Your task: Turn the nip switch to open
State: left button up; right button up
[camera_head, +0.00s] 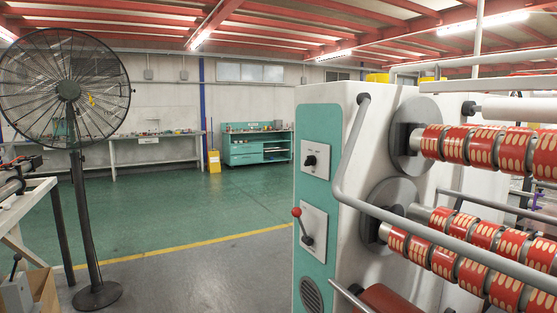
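The rewinding machine (352,125) stands at the right, white with a teal front panel. A black rotary knob (310,160) sits on a white plate in the upper part of that panel. Below it, a lever with a red ball (296,212) rises from a second white plate, its ball up and to the left. I cannot read any label that tells which of the two is the nip switch, nor its open position. Neither of my grippers is in view.
A grey bent bar (350,150) runs across the machine's side, before red patterned tape rolls (480,145). A black pedestal fan (68,90) stands at the left beside a white-framed table (28,205). The floor between fan and machine is clear.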

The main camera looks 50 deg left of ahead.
aim_at(311, 160)
jog(key=u, duration=1.45)
jog(key=i+j+u, duration=0.1)
jog(key=j, duration=0.25)
